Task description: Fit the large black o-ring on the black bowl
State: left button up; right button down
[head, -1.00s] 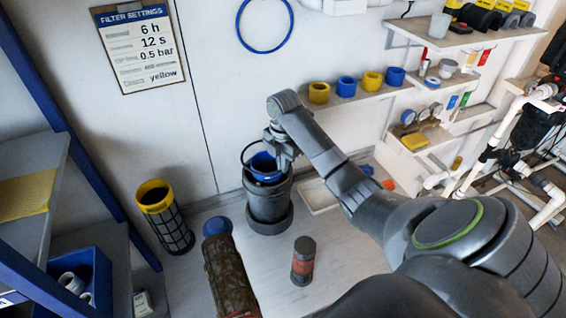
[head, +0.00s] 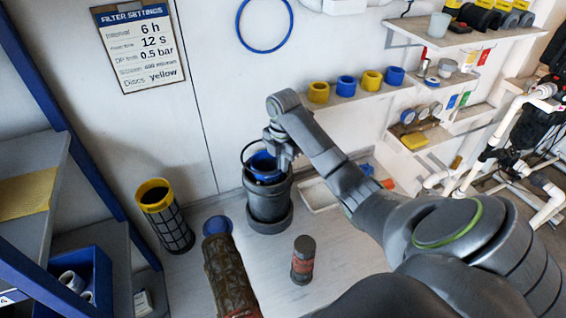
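The black bowl (head: 267,206) stands upright on the counter near the wall, with something blue (head: 262,163) at its mouth. The large black o-ring (head: 243,153) shows as a thin dark loop over the left side of the bowl's mouth. My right gripper (head: 279,154) is above the mouth and appears shut on the ring's right part; its fingers hide that part. I cannot tell whether the ring touches the bowl's rim. My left gripper is not in view.
A black mesh filter with a yellow top (head: 165,215) stands left of the bowl. A brown, dirty cylinder (head: 228,272) and a small grey-red cylinder (head: 302,260) are in front. A white tray (head: 318,195) lies right of the bowl. Shelves (head: 357,96) hold colored rings.

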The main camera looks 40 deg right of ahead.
jog(key=shift+f, duration=0.15)
dwell(0.4)
jog(key=shift+f+b, duration=1.15)
jog(key=shift+f, duration=1.25)
jog(key=c, duration=1.6)
grip_release()
jog(key=shift+r, duration=0.1)
